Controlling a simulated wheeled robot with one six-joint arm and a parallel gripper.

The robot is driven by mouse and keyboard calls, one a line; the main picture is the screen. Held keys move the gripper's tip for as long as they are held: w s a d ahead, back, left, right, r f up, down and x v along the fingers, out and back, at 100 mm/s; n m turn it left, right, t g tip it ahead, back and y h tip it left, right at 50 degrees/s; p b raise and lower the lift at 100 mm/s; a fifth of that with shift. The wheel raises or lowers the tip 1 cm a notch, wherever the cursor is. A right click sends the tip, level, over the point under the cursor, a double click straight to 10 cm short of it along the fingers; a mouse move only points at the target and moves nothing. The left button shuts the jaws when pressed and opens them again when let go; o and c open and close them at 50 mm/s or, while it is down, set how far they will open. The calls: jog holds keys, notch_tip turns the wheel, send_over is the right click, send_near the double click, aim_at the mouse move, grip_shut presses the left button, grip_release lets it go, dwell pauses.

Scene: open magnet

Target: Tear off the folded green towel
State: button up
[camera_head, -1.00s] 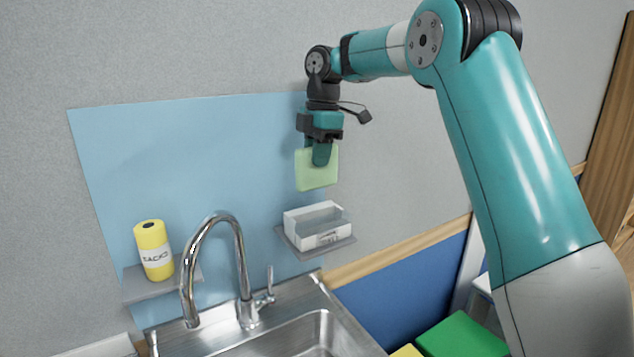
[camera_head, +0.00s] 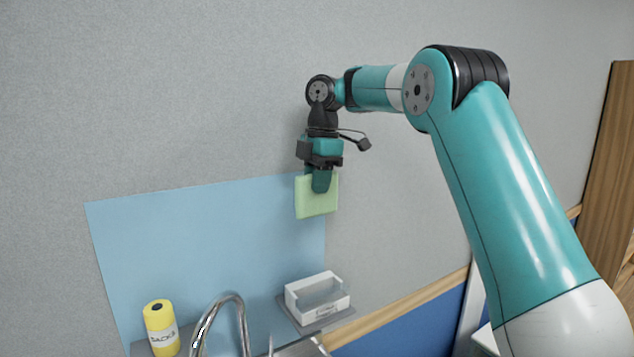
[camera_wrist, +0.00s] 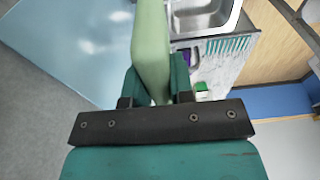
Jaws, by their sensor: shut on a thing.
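The folded green towel (camera_head: 307,206) is a pale green, flat block hanging from my gripper (camera_head: 321,186) in the head view. My gripper points down and is shut on its upper part. The towel is in the air, above the white box and apart from it. In the wrist view the towel (camera_wrist: 151,45) stands edge-on between my two fingers (camera_wrist: 157,88), and its far end runs out of the picture.
A white open box (camera_head: 318,300) sits on a small grey wall shelf below. A yellow roll (camera_head: 161,328) stands at the lower left, beside a curved steel tap (camera_head: 238,300). A blue panel (camera_head: 210,245) covers the wall behind. The wrist view shows the sink (camera_wrist: 205,17).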

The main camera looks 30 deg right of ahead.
jog(key=shift+r+p, duration=1.8)
jog(key=shift+r, duration=0.35)
